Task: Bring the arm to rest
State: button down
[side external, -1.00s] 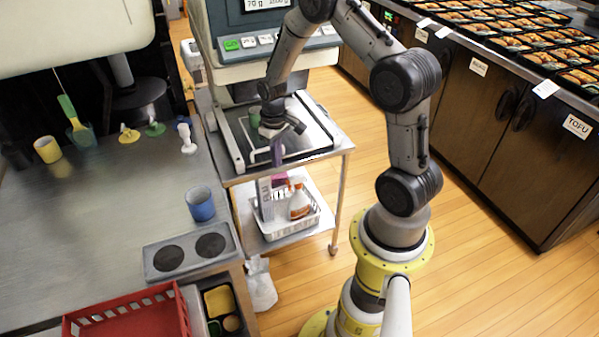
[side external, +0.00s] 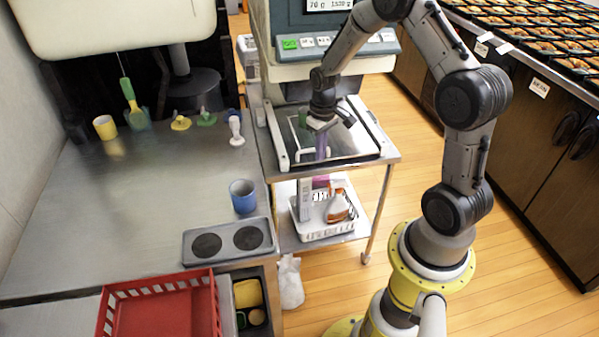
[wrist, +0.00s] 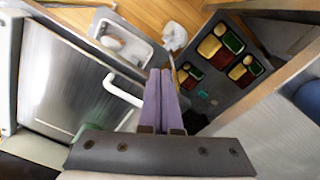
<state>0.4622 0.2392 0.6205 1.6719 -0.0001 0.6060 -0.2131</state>
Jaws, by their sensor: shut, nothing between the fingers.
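My gripper (side external: 321,153) has purple fingers and hangs above the small metal stand with the weighing and wrapping machine, near the front edge of its top. In the wrist view the two purple fingers (wrist: 161,78) lie side by side, closed together. Nothing is held between them. The arm is bent, its elbow up and its forearm reaching down to the stand. I cannot tell exactly how high the fingertips are above the stand's top.
The machine (side external: 330,45) rises behind my gripper. A white basket (side external: 325,230) with bottles sits on the shelf below. The counter at left holds a blue cup (side external: 243,196), a burner plate (side external: 228,241) and a red crate (side external: 160,310). Packed trays (side external: 540,35) line the right counter.

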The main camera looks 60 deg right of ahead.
jog(key=w+a+r+n+t+h, duration=0.1)
jog(key=w+a+r, duration=0.1)
jog(key=r, duration=0.4)
jog(key=w+a+r+n+t, duration=0.1)
jog(key=a+r+t, duration=0.15)
jog(key=r, duration=0.35)
jog(key=s+a+r+t, duration=0.2)
jog(key=s+a+r, duration=0.3)
jog(key=a+r, duration=0.45)
jog(key=s+a+r, duration=0.1)
jog(key=s, duration=0.7)
jog(key=s+a+r+y, duration=0.1)
jog(key=s+a, duration=0.1)
jog(key=s, duration=0.6)
jog(key=shift+s+a+n, duration=0.25)
jog(key=shift+s+n, duration=0.15)
